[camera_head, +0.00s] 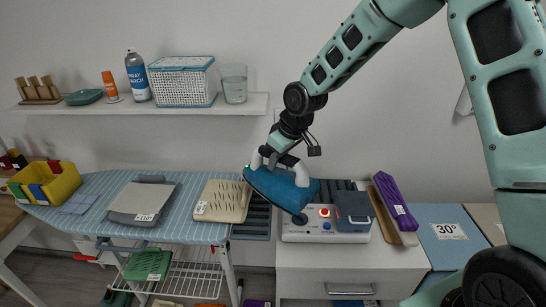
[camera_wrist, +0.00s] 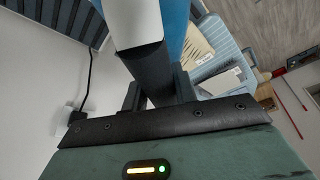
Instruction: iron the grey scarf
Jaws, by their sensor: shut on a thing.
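My gripper (camera_head: 287,158) is shut on the handle of a blue iron (camera_head: 277,188). In the wrist view the gripper (camera_wrist: 160,98) grips the dark handle (camera_wrist: 153,70), with part of the blue iron body beyond. A folded grey cloth with a white tag (camera_head: 140,202), likely the grey scarf, lies on the striped board, left of the iron. It also shows in the wrist view (camera_wrist: 222,80).
A folded beige cloth (camera_head: 223,200) lies on the board between the grey cloth and the iron. A base with a red light (camera_head: 325,225) stands on the cabinet, beside a purple bundle (camera_head: 393,198). A yellow bin (camera_head: 50,184) sits at the far left. A wall shelf (camera_head: 140,108) holds several items.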

